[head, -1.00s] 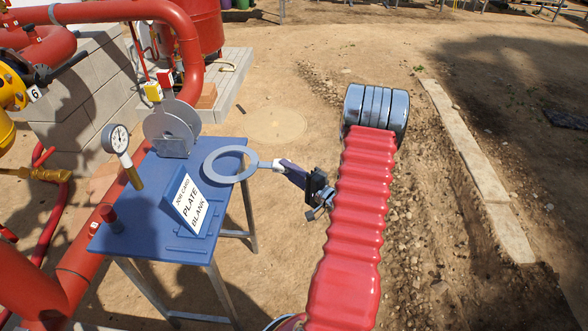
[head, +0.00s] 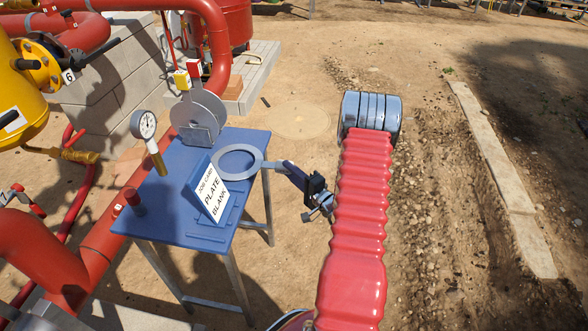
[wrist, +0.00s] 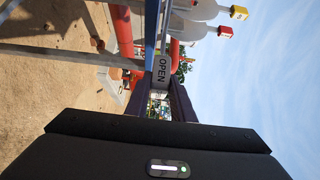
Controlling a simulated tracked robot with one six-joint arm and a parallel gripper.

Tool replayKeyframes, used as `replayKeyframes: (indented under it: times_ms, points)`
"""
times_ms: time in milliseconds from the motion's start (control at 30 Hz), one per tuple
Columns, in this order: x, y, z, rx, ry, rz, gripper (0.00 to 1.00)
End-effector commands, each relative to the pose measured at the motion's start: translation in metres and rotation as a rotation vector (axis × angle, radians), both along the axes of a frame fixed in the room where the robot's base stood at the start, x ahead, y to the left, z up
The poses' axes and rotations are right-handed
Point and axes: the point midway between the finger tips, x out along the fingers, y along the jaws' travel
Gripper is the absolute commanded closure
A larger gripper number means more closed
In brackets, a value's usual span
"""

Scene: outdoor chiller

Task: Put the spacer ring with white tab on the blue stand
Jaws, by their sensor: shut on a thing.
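My gripper (head: 284,166) is shut on the handle of a flat grey spacer ring (head: 219,172), which it holds out to the left. The ring appears over the right part of the blue table (head: 172,200); its height above the top is hard to tell. In the wrist view, a pale tab marked OPEN (wrist: 162,72) lies between my finger tips (wrist: 160,92). Most of the tab is hidden by the fingers in the head view. At the table's back, grey discs (head: 205,112) stand upright in a holder, with a yellow tab and a red tab on top.
A job card (head: 211,194) reading PLATE BLANK stands on the table near the ring. A pressure gauge (head: 144,125) and a red-capped item (head: 133,197) stand at the left. Red pipes (head: 80,260) run along the left. Bare ground lies right of the table.

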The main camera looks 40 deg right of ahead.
Motion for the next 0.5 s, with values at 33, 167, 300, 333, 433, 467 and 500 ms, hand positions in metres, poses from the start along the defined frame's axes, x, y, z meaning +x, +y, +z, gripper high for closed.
replayKeyframes:
  times_ms: [33, 167, 300, 333, 433, 467, 500]
  points:
    - [0.0001, 0.0001, -0.0032, 0.001, -0.001, 0.0, 1.0]
    - [0.0001, 0.0, -0.0078, 0.0, -0.002, 0.001, 1.0]
    - [0.0001, -0.0001, -0.009, 0.0, -0.003, 0.001, 1.0]
    - [0.0001, -0.0001, -0.009, 0.0, -0.003, 0.001, 1.0]
    - [0.0, -0.0002, -0.009, 0.0, -0.003, 0.001, 1.0]
    - [0.0, -0.0001, -0.009, 0.0, -0.003, 0.001, 1.0]
    - [0.0, -0.0002, -0.009, 0.0, -0.003, 0.001, 0.78]
